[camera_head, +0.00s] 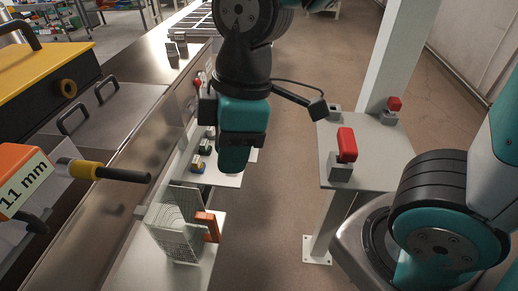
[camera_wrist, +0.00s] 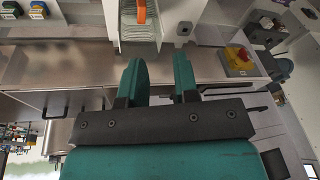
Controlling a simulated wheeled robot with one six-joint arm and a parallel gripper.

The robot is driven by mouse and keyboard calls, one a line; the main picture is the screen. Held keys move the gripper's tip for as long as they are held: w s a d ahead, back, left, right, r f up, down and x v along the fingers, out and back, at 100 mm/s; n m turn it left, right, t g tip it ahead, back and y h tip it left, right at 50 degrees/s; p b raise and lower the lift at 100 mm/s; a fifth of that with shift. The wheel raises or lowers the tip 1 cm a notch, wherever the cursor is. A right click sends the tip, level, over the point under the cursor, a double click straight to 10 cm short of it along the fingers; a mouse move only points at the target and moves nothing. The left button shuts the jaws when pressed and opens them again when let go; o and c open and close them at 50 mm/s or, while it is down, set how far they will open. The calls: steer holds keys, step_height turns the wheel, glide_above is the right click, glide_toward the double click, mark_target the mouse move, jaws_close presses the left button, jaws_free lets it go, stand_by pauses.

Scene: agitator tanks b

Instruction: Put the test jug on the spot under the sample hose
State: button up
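A grey, finely patterned container with an orange handle (camera_head: 207,226), which looks like the test jug, stands on a pale low shelf at the lower middle of the head view. Its orange handle (camera_wrist: 141,12) shows at the top of the wrist view. My gripper (camera_head: 234,160) hangs above and behind it, apart from it. In the wrist view its two teal fingers (camera_wrist: 159,80) stand apart with nothing between them. A black rod-like end with a yellow collar (camera_head: 120,174), possibly the sample hose, sticks out at the left. I cannot make out a marked spot under it.
A steel tank side (camera_head: 150,110) runs along the left. Small coloured blocks (camera_head: 200,160) sit on a shelf behind the container. A pale stand (camera_head: 375,160) with red-topped grey pieces is on the right. A yellow box with a red button (camera_wrist: 240,58) shows in the wrist view.

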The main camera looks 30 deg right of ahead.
steer(key=s+m, duration=0.1)
steer(key=m, duration=0.1)
steer(key=s+d+r+m+y, duration=0.1)
steer(key=s+m, duration=0.1)
steer(key=m, duration=0.1)
steer(key=s+d+r+m, duration=0.1)
steer(key=m, duration=0.1)
steer(key=shift+s+d+m, duration=0.1)
steer(key=shift+s+m, duration=0.2)
stand_by(0.8)
